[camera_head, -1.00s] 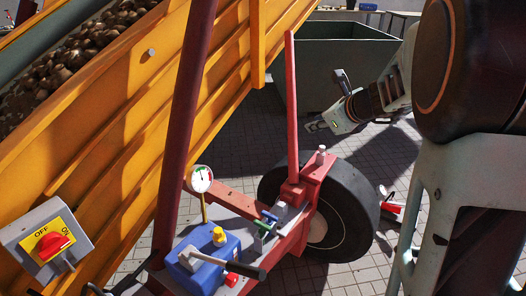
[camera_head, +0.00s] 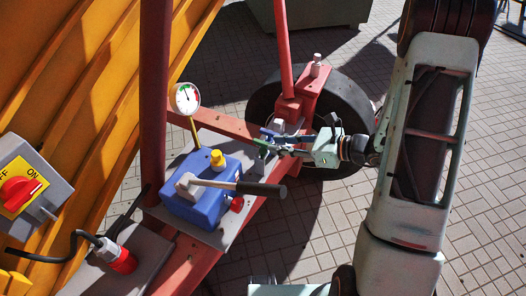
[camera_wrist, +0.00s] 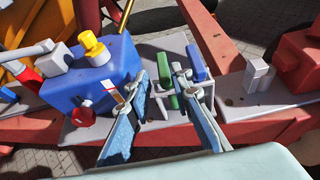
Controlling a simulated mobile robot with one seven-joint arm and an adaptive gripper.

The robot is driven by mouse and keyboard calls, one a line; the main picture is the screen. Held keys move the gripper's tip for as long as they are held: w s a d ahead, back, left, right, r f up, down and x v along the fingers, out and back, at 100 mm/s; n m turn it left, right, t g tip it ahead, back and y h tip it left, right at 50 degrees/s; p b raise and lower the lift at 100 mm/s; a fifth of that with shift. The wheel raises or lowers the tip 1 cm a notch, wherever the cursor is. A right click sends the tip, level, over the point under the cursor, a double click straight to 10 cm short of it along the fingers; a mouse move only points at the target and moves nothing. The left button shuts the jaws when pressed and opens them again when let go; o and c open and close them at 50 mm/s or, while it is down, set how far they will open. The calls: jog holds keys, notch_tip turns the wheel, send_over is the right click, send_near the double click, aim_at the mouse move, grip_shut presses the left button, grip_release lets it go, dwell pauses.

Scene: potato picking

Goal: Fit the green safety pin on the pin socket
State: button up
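In the head view the green pin (camera_head: 262,143) is small and partly covered by my gripper. My gripper (camera_wrist: 160,74) is open, its two blue-grey fingers spread, with the green pin showing between them. I cannot tell whether either finger touches it. In the head view my gripper (camera_head: 279,145) reaches in from the right, over the pins. I cannot surely identify the pin socket; a light grey block (camera_wrist: 256,74) stands right of the pins.
A red post (camera_head: 284,50) and wheel (camera_head: 350,105) stand behind my gripper.

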aim_at(268, 144)
jog(key=b+x, duration=0.1)
jog(key=x, duration=0.5)
jog(key=shift+w+f, duration=0.2)
jog(key=shift+f, duration=0.1)
jog(key=shift+c, duration=0.3)
grip_shut()
